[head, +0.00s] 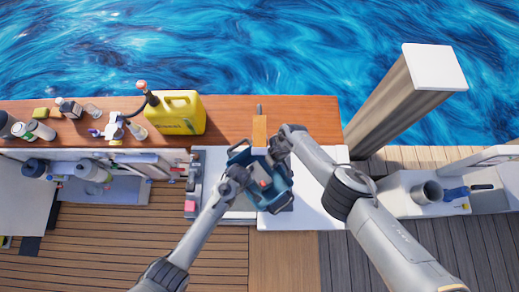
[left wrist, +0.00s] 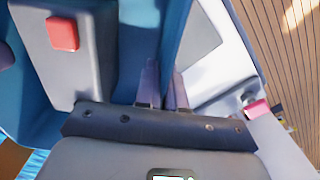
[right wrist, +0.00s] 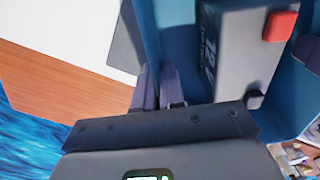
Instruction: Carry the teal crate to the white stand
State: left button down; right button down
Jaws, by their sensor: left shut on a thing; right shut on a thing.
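The teal crate (head: 284,190) is in the middle of the head view, turned at an angle, over a white surface. My left gripper (head: 238,178) is shut on its left side wall. My right gripper (head: 277,150) is shut on the opposite wall at upper right. The fingers pinch the teal wall in the left wrist view (left wrist: 175,40) and in the right wrist view (right wrist: 150,30). A grey battery (right wrist: 235,50) with a red cap sits inside the crate. A flat white top (head: 322,205), which looks like the white stand, extends right of the crate. The gap beneath the crate is hard to judge.
A yellow jerrycan (head: 182,112) and several bottles stand on the wooden counter (head: 290,105) at the back left. A post with a white cap (head: 435,65) rises at right. A grey cup (head: 428,192) sits on the right bench. Plank deck lies in front.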

pick_arm(q)
jog(key=shift+f, duration=0.2)
pick_arm(e)
jog(key=shift+f, duration=0.2)
